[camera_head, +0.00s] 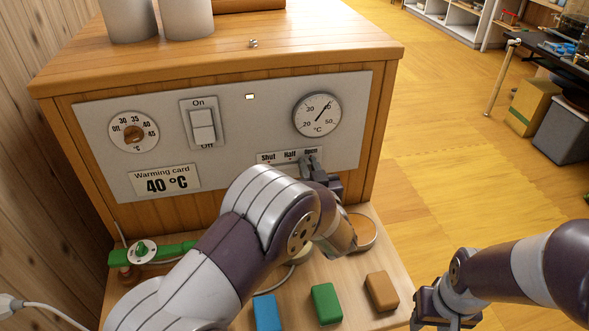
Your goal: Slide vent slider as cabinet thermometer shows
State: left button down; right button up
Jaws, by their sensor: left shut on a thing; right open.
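The cabinet thermometer (317,115) is a round white dial marked 20 to 50 °C on the right of the grey panel. Its needle points up and right, close to the 40 mark. The vent slider's plate (268,158), marked Shut, Half and Open, sits below it. My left gripper (308,163) is at the Open end, shut on the slider knob, which its fingers hide. My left arm covers the area below the plate. My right gripper (440,314) is open and empty at the lower right, apart from the cabinet.
The panel also holds a temperature knob (133,132), an On/Off switch (203,125), a small lit lamp (249,97) and a 40 °C warming card (165,182). Blue (265,308), green (326,303) and brown (381,291) blocks lie on the ledge in front.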

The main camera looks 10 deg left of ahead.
pick_arm(q)
jog(key=shift+w+d, duration=0.25)
jog(key=shift+d, duration=0.45)
jog(key=c, duration=1.1)
grip_release()
jog(key=shift+d, duration=0.1)
jog(key=shift+w+d, duration=0.1)
jog(key=shift+w, duration=0.05)
jog(key=v, duration=1.2)
jog(key=shift+s, duration=0.35)
